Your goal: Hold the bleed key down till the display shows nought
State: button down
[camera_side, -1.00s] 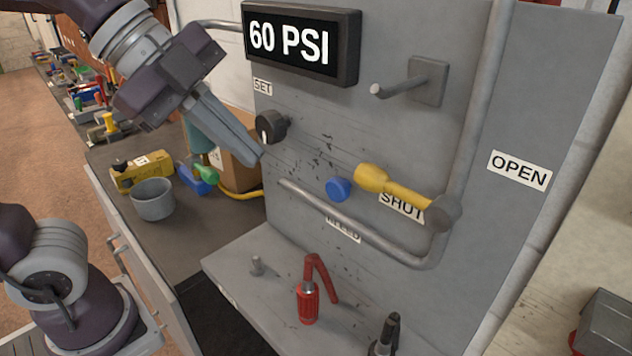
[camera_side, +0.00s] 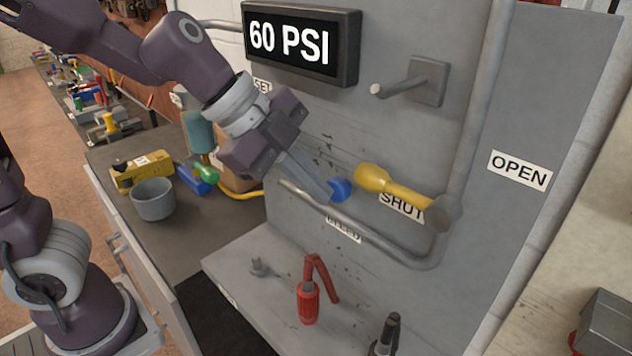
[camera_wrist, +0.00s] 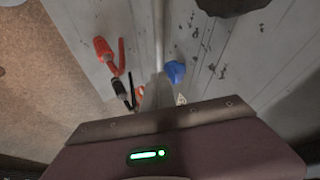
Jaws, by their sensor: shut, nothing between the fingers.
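The display (camera_side: 301,46) at the top of the grey panel reads 60 PSI. The blue round key (camera_side: 341,189) sits on the panel above the bleed label (camera_side: 344,232), which the pipe partly covers. My gripper (camera_side: 328,198) is shut and empty, its fingertips at the left edge of the blue key in the side view, hiding part of it. I cannot tell whether they touch it. In the wrist view, the blue key (camera_wrist: 175,71) shows just right of the fingers (camera_wrist: 157,88).
A bent grey pipe (camera_side: 390,247) runs below the key and up the right. A yellow lever (camera_side: 395,187) lies beside the key at the shut label. A red-handled tool (camera_side: 309,300) stands on the shelf below. A grey cup (camera_side: 153,200) stands on the left bench.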

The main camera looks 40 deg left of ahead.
jog(key=shift+w, duration=0.3)
jog(key=shift+w, duration=0.8)
jog(key=shift+w+a+r, duration=0.1)
jog(key=shift+w, duration=0.05)
jog(key=shift+w+a, duration=0.1)
dwell(0.8)
dwell(0.9)
jog(key=s+a+r, duration=0.3)
jog(key=s+r, duration=0.4)
jog(key=s, duration=0.2)
jog(key=shift+s+a+r, duration=0.15)
jog(key=shift+s+r, duration=0.15)
jog(key=shift+r, duration=0.05)
